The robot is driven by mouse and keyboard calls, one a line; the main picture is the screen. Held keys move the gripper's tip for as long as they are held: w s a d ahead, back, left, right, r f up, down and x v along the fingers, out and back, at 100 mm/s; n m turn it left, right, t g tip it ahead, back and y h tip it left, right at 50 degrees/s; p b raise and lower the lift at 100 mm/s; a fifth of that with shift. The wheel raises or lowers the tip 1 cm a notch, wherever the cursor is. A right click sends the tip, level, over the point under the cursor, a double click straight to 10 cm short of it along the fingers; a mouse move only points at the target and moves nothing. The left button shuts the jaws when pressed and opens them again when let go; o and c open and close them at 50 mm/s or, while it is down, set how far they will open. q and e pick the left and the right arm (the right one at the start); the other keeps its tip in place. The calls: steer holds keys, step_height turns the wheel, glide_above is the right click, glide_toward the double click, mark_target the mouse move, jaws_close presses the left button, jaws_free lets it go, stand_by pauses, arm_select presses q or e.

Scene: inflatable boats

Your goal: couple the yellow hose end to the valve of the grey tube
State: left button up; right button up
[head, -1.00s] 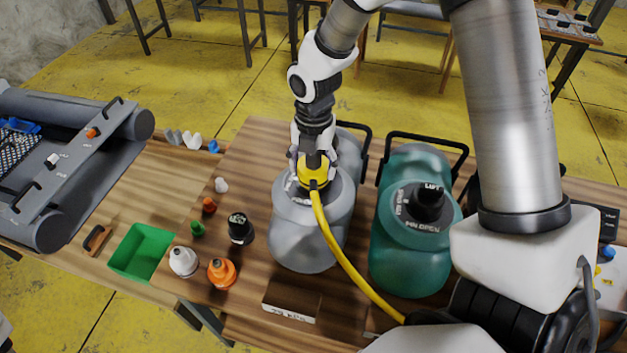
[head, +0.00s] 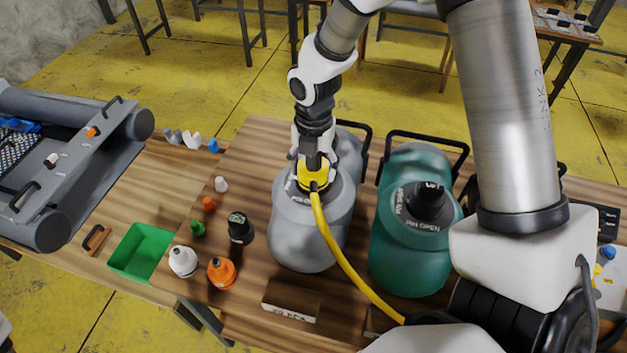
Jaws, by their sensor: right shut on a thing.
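The grey tube (head: 305,235) lies on the wooden table in the middle of the view, with a dark label ring around its valve. My right gripper (head: 314,163) points down over that valve and is shut on the yellow hose end (head: 313,178). The hose end sits at the valve and hides it, so I cannot tell whether the two are locked together. The yellow hose (head: 335,253) runs from it down to the lower right. My left gripper is not in view.
A teal tube (head: 405,255) with a black valve lies to the right. A green bin (head: 140,252), white bottle (head: 183,261), orange bottle (head: 221,271), black cap piece (head: 240,228) and several small caps stand to the left. A grey inflatable boat (head: 75,175) lies at far left.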

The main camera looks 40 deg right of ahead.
steer(key=shift+f, duration=0.45)
stand_by(0.4)
steer(key=shift+r+m, duration=0.1)
steer(key=shift+m, duration=0.6)
steer(key=m, duration=0.2)
steer(key=shift+m, duration=0.4)
steer(key=shift+m, duration=0.6)
steer(key=m, duration=0.2)
steer(key=shift+w+m, duration=0.1)
steer(key=shift+m, duration=0.3)
